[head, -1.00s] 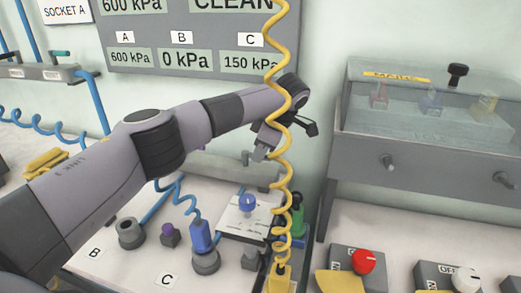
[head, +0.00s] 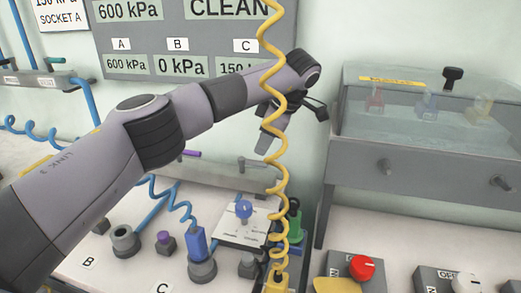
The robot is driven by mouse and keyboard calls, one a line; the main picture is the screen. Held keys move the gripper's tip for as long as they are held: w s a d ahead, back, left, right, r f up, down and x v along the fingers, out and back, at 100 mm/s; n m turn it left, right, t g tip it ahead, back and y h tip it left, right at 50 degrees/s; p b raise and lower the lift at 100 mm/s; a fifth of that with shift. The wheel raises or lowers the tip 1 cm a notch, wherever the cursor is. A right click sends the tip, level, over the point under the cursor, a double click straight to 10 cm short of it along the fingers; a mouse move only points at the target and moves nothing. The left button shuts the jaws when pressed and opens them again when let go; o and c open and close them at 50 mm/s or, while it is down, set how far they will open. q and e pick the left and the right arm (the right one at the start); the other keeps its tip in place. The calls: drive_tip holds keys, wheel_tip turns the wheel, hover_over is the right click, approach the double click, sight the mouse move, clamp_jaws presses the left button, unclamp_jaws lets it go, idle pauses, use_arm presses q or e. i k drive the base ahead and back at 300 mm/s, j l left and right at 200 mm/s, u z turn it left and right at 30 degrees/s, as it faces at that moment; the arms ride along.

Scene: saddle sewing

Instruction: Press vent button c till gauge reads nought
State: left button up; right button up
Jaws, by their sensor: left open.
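The gauge board (head: 158,88) on the wall shows A at 600 kPa, B at 0 kPa and C starting with 150, its end hidden by my arm. A purple-topped button (head: 165,239) sits on the bench between the B and C labels. A small grey block (head: 249,264) stands right of the blue plug; its top is not clear. I cannot tell which is vent button c. My left gripper (head: 291,121) is open and empty, in the air above the bench's right end, well above the buttons, partly behind the yellow coiled hose. My right gripper is not in view.
The yellow coiled hose (head: 268,113) hangs in front of my gripper. A blue plug (head: 197,245) with a coiled hose stands in a socket. A blue-topped item (head: 243,209) is over a white card. A clear-lidded case (head: 425,105) and a red knob (head: 362,267) are at right.

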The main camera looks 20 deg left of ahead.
sight(247, 258)
drive_tip(key=k, duration=1)
